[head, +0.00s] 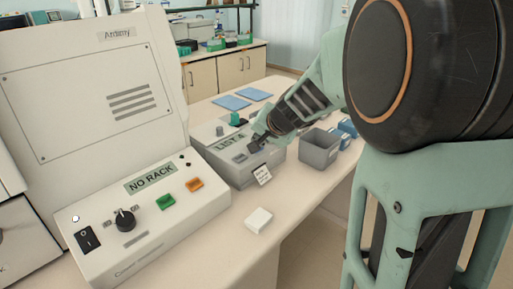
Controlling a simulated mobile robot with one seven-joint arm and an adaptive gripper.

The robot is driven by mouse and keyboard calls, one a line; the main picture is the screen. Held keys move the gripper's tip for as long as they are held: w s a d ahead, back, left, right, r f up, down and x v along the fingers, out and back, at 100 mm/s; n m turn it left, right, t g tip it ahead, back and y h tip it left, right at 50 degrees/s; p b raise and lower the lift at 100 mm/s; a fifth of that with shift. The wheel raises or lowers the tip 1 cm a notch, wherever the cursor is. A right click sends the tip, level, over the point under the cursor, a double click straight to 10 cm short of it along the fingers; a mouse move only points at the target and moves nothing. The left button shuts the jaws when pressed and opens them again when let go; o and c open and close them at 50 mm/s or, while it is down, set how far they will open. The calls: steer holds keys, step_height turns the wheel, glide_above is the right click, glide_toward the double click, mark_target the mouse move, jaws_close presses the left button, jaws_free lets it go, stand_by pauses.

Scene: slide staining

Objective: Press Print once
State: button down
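A low grey device (222,161) with a display reading "LIST 4" (229,141) stands on the bench in the head view; it looks like the printer. A small white slip with dark print (262,174) shows at its front. My gripper (257,145) reaches in from the upper right, with its dark fingertips low over the device's top, right of the display. I cannot tell whether they touch it. No button marked Print can be made out; my gripper covers part of the top. The fingers are too small to tell open from shut.
At the left, a large white machine (80,85) has a panel reading "NO RACK" (150,178), a green button (166,201), an orange button (194,184) and a black knob (125,219). A white block (258,220) lies in front. A grey bin (319,149) stands to the right.

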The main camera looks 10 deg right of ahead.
steer(key=shift+r+p, duration=0.55)
steer(key=shift+r, duration=0.15)
steer(key=shift+r, duration=0.1)
step_height(320, 180, up, 5)
steer(key=p, duration=0.4)
stand_by(0.5)
